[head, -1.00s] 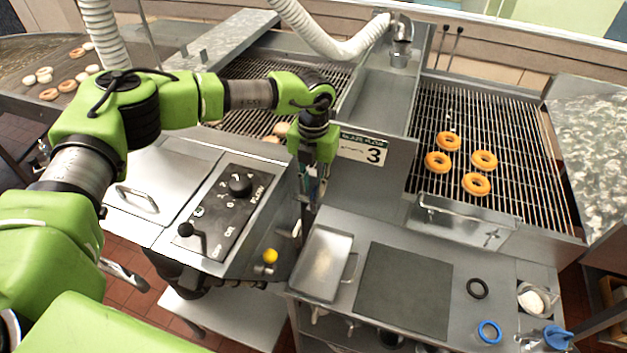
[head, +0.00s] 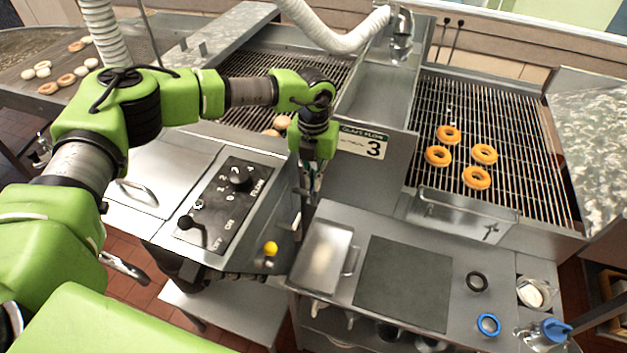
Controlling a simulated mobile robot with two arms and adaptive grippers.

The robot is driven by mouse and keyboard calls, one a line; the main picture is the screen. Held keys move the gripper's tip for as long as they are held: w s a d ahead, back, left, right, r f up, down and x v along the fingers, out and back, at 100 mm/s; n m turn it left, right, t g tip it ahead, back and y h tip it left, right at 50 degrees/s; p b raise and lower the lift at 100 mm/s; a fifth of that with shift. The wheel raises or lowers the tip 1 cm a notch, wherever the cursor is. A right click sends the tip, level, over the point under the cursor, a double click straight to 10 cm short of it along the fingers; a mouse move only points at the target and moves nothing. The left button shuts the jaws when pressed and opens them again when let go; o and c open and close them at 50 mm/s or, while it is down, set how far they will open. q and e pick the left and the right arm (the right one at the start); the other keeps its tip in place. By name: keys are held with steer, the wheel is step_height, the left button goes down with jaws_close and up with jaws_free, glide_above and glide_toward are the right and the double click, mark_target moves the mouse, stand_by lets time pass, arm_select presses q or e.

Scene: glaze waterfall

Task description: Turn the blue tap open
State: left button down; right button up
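My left gripper (head: 311,178) points down beside the right side of the grey control box. Its fingers are small and dark, partly hidden by the wrist and the box edge, so I cannot tell whether they are open or touching anything. No blue tap handle can be made out clearly at the fingers. A blue tap-like part (head: 557,331) shows at the bottom right corner, on top of a metal container, far from the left gripper. My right gripper is not in view.
The control box has a black knob (head: 241,178), a black lever (head: 186,222) and a yellow button (head: 270,248). A "3" sign (head: 362,143) stands right of the gripper. Doughnuts (head: 448,135) rest on the right rack.

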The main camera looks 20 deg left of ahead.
arm_select(q)
steer(key=n+b, duration=0.1)
steer(key=n, duration=0.1)
steer(key=n+b, duration=0.1)
steer(key=b, duration=0.1)
steer(key=shift+f+n, duration=0.2)
steer(key=shift+n, duration=0.2)
steer(key=n+b, duration=0.4)
steer(key=n, duration=0.1)
steer(key=n+b, duration=0.3)
steer(key=n, duration=0.1)
steer(key=shift+r, duration=0.15)
steer(key=shift+r+n+b, duration=0.1)
steer(key=shift+n+b, duration=0.3)
steer(key=shift+n, duration=0.6)
steer(key=c, duration=2.3)
jaws_free()
